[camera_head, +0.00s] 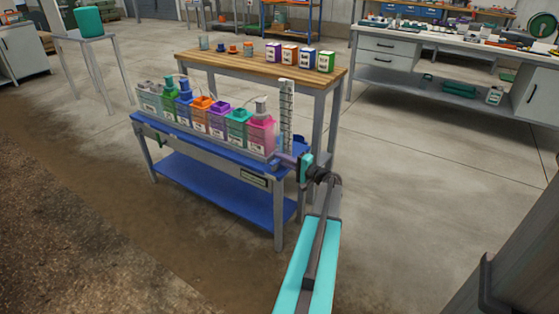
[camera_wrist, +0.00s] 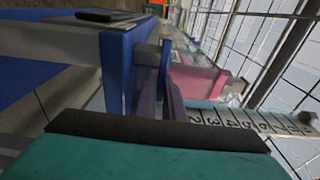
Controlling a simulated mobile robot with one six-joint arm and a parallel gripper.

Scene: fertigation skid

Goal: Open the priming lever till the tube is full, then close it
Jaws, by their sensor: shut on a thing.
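The graduated tube (camera_head: 286,108) stands upright at the right end of the blue skid, behind the pink tank. Its numbered scale (camera_wrist: 250,122) runs sideways across the right of the wrist view. I cannot make out the liquid level. My gripper (camera_head: 298,163) is at the skid's right end, below the tube. It is shut on what looks like the priming lever, a greyish-purple bar (camera_head: 284,159). A similar bar shows in the wrist view (camera_wrist: 172,92) beyond the dark finger pad. The grip itself is mostly hidden, and the lever's angle cannot be told.
A row of coloured tanks, including the pink tank (camera_head: 262,136), lines the blue skid (camera_head: 225,192). A wooden-topped table (camera_head: 240,66) with small boxes stands close behind. A workbench (camera_head: 450,45) is at the back right. The floor to the right of the skid is clear.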

